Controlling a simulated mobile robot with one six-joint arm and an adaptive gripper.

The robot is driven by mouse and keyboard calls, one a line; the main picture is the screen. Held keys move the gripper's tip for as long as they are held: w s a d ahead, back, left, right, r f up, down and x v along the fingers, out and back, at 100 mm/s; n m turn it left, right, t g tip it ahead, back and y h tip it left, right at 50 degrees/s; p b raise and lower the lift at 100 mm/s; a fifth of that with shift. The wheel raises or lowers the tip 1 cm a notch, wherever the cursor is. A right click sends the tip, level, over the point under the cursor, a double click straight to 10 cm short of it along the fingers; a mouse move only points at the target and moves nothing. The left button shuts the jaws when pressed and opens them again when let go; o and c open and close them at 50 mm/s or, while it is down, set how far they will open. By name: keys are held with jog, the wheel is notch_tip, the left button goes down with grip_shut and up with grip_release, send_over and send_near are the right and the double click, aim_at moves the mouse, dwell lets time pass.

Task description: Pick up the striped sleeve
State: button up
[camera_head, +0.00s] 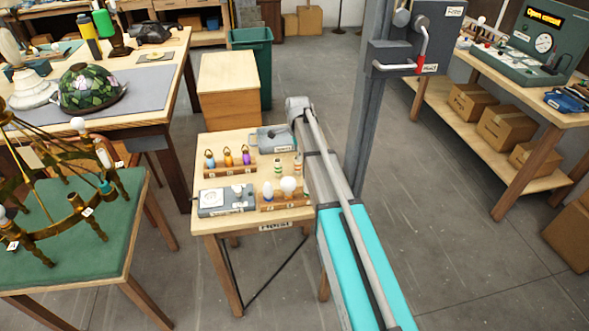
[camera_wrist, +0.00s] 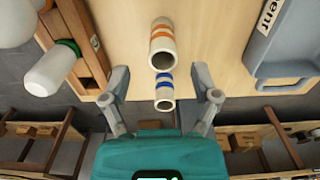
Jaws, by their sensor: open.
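Two white striped sleeves show in the wrist view. The one with orange bands (camera_wrist: 161,42) is farther from my gripper, its open end facing the camera. The smaller one with a blue band (camera_wrist: 165,92) lies between the two fingertips of my gripper (camera_wrist: 162,90). My gripper is open, one finger on each side of the blue-banded sleeve with gaps visible. Both sleeves are over the pale wooden tabletop. In the head view, small banded pieces (camera_head: 278,166) stand on the small table (camera_head: 225,222), left of my arm. My gripper is hidden there.
A wooden rack with white bulbs (camera_wrist: 90,40) is close on the left in the wrist view. A grey tray (camera_wrist: 285,55) is on the right. In the head view, a bulb rack (camera_head: 285,203), a rack of coloured pieces (camera_head: 230,170) and a grey box (camera_head: 212,204) crowd the table.

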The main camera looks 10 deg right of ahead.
aim_at(298, 166)
jog(key=shift+f, duration=0.2)
notch_tip(298, 166, down, 5)
jog(key=b, duration=0.5)
jog(key=shift+w, duration=0.15)
jog(key=shift+r, duration=0.1)
dwell(0.6)
jog(key=c, duration=0.9)
